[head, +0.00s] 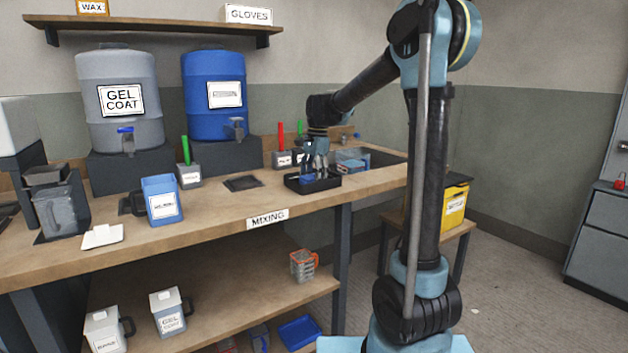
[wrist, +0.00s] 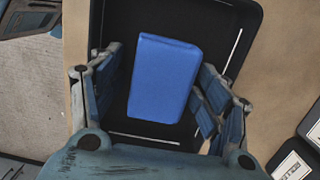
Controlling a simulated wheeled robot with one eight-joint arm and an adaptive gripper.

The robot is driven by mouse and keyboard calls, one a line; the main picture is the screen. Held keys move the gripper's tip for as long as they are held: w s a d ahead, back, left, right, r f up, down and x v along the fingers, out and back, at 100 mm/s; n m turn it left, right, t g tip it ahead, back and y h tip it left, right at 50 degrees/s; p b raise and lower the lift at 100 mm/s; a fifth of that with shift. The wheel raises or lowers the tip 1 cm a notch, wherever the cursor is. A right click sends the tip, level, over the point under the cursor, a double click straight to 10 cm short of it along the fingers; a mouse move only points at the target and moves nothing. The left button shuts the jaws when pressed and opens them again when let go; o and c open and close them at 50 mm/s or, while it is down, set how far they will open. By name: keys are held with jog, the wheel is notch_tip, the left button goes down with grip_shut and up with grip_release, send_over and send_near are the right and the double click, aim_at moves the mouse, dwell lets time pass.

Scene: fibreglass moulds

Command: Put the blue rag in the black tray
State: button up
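The blue rag (wrist: 163,78) is a folded rectangular block. It lies over the dark floor of the black tray (wrist: 228,14) in the wrist view, within the tray's outline. In the head view the tray (head: 324,185) sits on the bench near its front edge, with a bit of the blue rag (head: 305,180) showing inside. My gripper (head: 314,168) is right above the tray, pointing down. In the wrist view its fingers are spread on either side of the rag, with dark gaps between them and the rag. The contact between rag and tray floor is partly hidden.
A dark square pad (head: 243,183) lies left of the tray. A blue jug (head: 161,200) stands further left. Small pots with red and green handles stand behind. A bin with blue contents (head: 352,160) is set in the bench to the right. The bench front between jug and tray is clear.

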jog(key=shift+r, duration=0.15)
notch_tip(320, 180, up, 12)
jog(key=w+d, duration=0.1)
jog(key=shift+r, duration=0.2)
dwell(0.4)
jog(key=s+d+f+n+t, duration=0.1)
jog(key=s+d+f+n, duration=0.2)
jog(key=s+d+f, duration=0.4)
jog(key=s+d+f+n+t, duration=0.1)
jog(key=s+d+f+n, duration=0.2)
jog(key=s, duration=0.6)
jog(key=s+d+f+n, duration=0.2)
jog(key=s+d+f, duration=0.45)
jog(key=s, duration=0.25)
jog(key=s+d+f+n+t+h, duration=0.1)
jog(key=s+d+f+n, duration=0.2)
jog(key=s+f, duration=0.5)
notch_tip(320, 180, down, 3)
jog(key=shift+d+r, duration=0.15)
jog(key=shift+d, duration=0.65)
jog(key=shift+s, duration=0.1)
